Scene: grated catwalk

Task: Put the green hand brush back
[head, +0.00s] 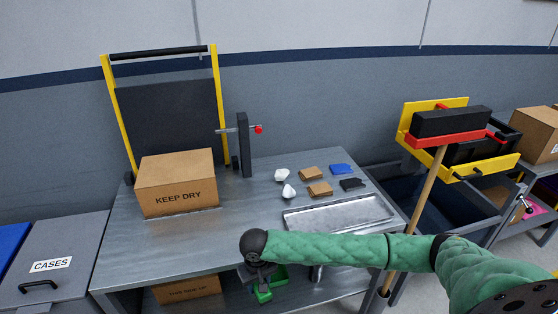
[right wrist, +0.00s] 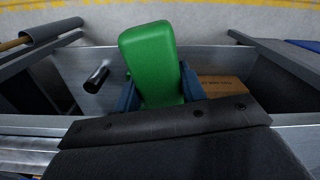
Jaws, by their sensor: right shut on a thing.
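My right gripper (head: 260,276) hangs at the front edge of the grey metal table, its arm crossing from the right. It is shut on the green hand brush, which shows in the head view (head: 265,293) mostly hidden behind the gripper and wrist. In the right wrist view the brush (right wrist: 148,52) is a rounded green block between the two blue fingers (right wrist: 160,96). Its bristles cannot be made out. My left gripper is not in view.
The table (head: 240,205) bears a "KEEP DRY" box (head: 177,183), a black post (head: 244,145), crumpled white pieces (head: 289,191), small brown and blue pads, and a shallow metal tray (head: 340,225). A box (head: 187,290) sits on the lower shelf. A broom (head: 425,195) stands at right.

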